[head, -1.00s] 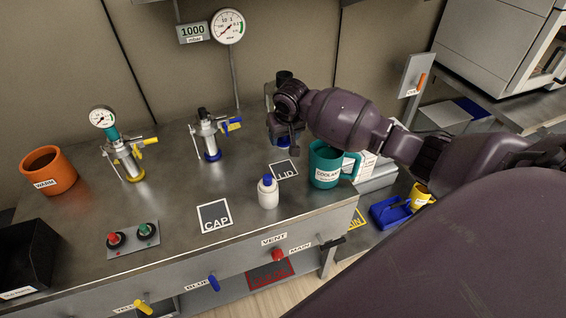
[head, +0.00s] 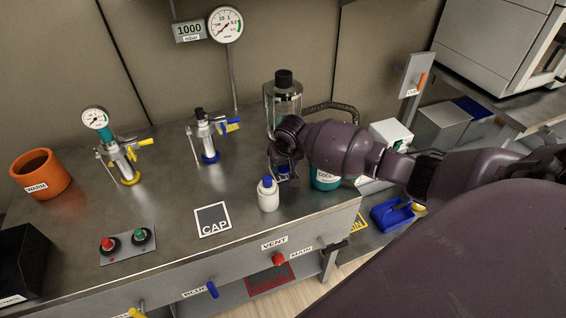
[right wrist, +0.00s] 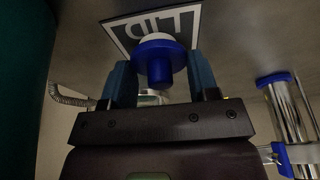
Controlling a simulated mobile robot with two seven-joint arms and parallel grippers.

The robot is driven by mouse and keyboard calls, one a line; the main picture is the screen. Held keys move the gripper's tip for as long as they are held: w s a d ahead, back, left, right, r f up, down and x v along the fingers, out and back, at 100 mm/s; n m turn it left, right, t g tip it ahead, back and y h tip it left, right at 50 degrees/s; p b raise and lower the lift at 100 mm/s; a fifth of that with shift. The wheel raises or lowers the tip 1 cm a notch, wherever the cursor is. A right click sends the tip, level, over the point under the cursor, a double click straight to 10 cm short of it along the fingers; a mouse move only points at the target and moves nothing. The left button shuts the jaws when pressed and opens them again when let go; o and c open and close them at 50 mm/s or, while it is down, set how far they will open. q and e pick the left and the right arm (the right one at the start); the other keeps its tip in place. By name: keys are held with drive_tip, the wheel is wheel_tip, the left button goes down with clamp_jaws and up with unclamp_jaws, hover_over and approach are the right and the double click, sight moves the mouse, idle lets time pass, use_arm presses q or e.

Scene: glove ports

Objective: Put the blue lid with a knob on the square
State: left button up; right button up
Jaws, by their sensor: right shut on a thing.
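The blue lid (right wrist: 160,52) with its knob is between the fingers of my right gripper (right wrist: 162,85) in the right wrist view, and the gripper is shut on it. A pale disc shows at the lid's far side. The square marked LID (right wrist: 186,22) lies just beyond the lid in that view; whether they touch I cannot tell. In the head view my right gripper (head: 284,160) points down at the bench, with a bit of the blue lid (head: 284,170) below it. My arm and gripper hide most of the LID square there. My left gripper is not in view.
A white bottle with a blue cap (head: 268,194) stands close in front of my right gripper. A teal coolant mug (head: 326,180) is close on the right, partly behind my arm. A glass vessel (head: 283,100) stands behind. The CAP square (head: 212,219) is bare.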

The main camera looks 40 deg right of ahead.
sight(285, 169)
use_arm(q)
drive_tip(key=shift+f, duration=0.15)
use_arm(e)
drive_tip(key=o, duration=1)
drive_tip(key=shift+f, duration=0.1)
drive_tip(key=shift+c, duration=0.2)
drive_tip(key=p+v, duration=0.1)
drive_tip(key=v, duration=0.5)
drive_tip(key=shift+w+p, duration=0.2)
drive_tip(key=shift+p, duration=0.2)
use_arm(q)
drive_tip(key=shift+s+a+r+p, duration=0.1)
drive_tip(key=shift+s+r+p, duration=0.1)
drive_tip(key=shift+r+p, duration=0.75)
use_arm(e)
drive_tip(key=v, duration=0.6)
drive_tip(key=shift+s, duration=0.2)
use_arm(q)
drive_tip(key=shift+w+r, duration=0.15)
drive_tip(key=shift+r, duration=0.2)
